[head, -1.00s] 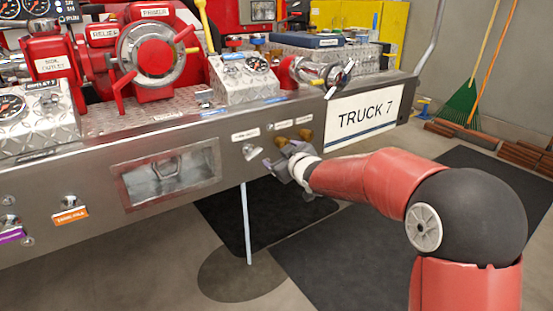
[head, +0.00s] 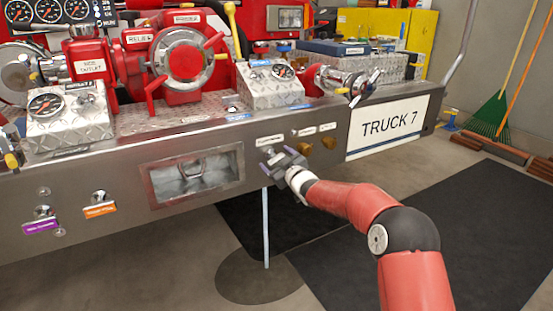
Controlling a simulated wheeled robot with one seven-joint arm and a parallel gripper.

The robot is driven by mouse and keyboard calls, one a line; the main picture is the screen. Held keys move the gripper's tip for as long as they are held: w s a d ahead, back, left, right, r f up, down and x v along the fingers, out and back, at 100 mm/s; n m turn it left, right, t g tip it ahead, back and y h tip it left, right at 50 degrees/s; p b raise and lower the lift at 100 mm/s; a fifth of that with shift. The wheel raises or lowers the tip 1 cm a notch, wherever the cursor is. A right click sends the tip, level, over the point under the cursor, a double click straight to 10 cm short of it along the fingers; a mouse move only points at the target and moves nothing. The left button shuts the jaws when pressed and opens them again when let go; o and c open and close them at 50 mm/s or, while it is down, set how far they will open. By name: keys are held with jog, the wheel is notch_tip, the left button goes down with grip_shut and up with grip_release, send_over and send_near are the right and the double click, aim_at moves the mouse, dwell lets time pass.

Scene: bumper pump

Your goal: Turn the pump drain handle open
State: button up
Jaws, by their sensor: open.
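The pump drain handle (head: 268,151) is a small metal knob on the bumper's front face, under a white label (head: 270,140) too small to read surely. My gripper (head: 277,161) is open at the bumper face, just below and right of this handle. Its fingers partly cover that area, and I cannot tell whether they touch the handle. A thin pale blue vertical line (head: 266,225), a stream or a pipe, runs from under the bumper to a dark round patch (head: 262,281) on the floor.
Two brass knobs (head: 329,142) sit right of my gripper, near the TRUCK 7 plate (head: 392,127). A recessed metal box (head: 195,174) is to the left, with orange-tagged (head: 100,210) and purple-tagged (head: 42,226) pulls farther left. Dark mats (head: 440,230) lie on the open floor.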

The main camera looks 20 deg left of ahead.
jog(key=shift+w+a, duration=0.15)
jog(key=shift+a, duration=0.05)
jog(key=c, duration=1)
